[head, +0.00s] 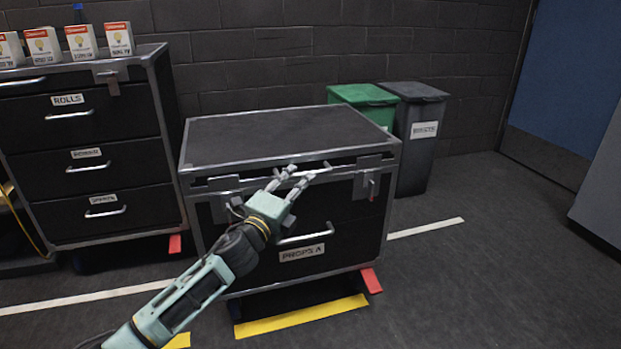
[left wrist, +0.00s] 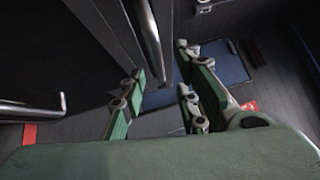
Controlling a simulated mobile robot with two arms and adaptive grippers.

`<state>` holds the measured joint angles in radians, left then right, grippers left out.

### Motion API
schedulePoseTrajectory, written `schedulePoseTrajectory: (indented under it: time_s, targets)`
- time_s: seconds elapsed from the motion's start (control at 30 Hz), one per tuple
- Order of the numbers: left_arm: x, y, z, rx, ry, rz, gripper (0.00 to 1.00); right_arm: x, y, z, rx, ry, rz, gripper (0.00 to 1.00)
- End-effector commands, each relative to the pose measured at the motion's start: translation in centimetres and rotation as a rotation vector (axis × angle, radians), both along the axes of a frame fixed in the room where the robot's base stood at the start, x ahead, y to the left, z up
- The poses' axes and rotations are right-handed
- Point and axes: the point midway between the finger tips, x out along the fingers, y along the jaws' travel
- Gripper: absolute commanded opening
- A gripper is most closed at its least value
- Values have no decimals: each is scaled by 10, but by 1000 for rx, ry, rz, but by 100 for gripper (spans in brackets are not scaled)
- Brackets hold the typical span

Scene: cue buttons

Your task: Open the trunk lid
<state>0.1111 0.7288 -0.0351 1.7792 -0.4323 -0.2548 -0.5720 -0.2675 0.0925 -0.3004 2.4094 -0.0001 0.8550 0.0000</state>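The trunk (head: 340,235) is a black case with metal edges and a "PROPS A" label, standing in the middle of the head view. Its dark lid (head: 280,136) lies about level; I cannot tell whether the dark band under its front rim is a gap. My left gripper (head: 297,180) is at the front of the lid, by a metal bar handle. In the left wrist view the gripper (left wrist: 160,100) has its fingers apart, with a metal bar (left wrist: 148,40) running down between or just beyond them. Contact is unclear. My right gripper is out of view.
A black drawer cabinet (head: 100,140) with several small boxes on top stands left of the trunk. A green bin (head: 362,95) and a grey bin (head: 418,140) stand behind right, near the brick wall.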

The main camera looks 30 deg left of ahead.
Motion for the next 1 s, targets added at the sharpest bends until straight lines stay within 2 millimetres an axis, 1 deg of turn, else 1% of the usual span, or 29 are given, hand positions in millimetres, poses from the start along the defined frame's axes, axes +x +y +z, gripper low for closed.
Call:
schedulePoseTrajectory:
  time_s: [0.03,0.1,0.33,0.5,0.77,0.87,1.0]
  targets:
    - [9,1,0,-1,-2,1,29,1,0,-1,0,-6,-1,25]
    - [18,1,1,-2,-2,0,29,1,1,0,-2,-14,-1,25]
    - [42,3,4,-4,0,-1,29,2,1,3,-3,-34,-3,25]
    - [49,3,6,-2,1,0,29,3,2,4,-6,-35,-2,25]
    - [50,3,6,-3,2,-1,29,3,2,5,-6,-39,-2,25]
    - [50,3,6,-3,2,-1,22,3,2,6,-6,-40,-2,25]
    - [50,3,6,-3,2,-1,10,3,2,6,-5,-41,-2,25]
